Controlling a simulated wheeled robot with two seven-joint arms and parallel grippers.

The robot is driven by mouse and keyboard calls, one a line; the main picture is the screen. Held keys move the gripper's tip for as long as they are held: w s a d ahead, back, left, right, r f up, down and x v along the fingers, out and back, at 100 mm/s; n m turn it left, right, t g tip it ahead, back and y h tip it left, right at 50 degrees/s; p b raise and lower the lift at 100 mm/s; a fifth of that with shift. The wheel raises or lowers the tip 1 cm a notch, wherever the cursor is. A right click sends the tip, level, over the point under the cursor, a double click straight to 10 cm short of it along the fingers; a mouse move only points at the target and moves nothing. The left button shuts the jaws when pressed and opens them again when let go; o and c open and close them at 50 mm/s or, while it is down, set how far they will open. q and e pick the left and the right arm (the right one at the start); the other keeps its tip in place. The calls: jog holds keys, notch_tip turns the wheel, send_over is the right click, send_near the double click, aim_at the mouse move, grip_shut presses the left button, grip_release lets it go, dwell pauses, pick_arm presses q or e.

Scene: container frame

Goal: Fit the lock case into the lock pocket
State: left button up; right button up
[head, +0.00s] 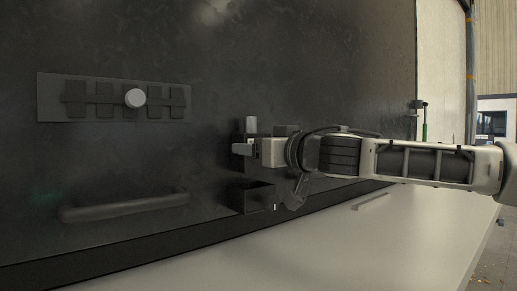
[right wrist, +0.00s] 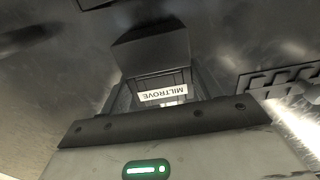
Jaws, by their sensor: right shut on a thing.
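My right gripper (head: 247,150) reaches in from the right, close to the dark upright panel. It is shut on the lock case, which is mostly hidden by the gripper in the head view. In the right wrist view the lock case (right wrist: 165,95) shows a white label reading MILTROVE, upside down, between the fingers. The lock pocket (head: 257,197), a black box on the panel, is just below the gripper. It also shows in the right wrist view (right wrist: 150,48), beyond the case. The case appears above the pocket; I cannot tell whether they touch. My left gripper is not in view.
A pale ledge (head: 330,235) runs along the bottom. A green-handled tool (head: 425,125) hangs at right.

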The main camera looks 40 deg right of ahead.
jog(key=shift+f+b, duration=0.65)
jog(key=shift+f, duration=0.1)
dwell(1.2)
dwell(0.3)
jog(key=shift+f+b, duration=0.7)
jog(key=shift+b, duration=0.1)
jog(key=shift+f, duration=0.2)
jog(key=shift+f+b, duration=0.2)
jog(key=shift+b, duration=0.2)
jog(key=shift+f+b, duration=1.7)
jog(key=shift+f, duration=0.1)
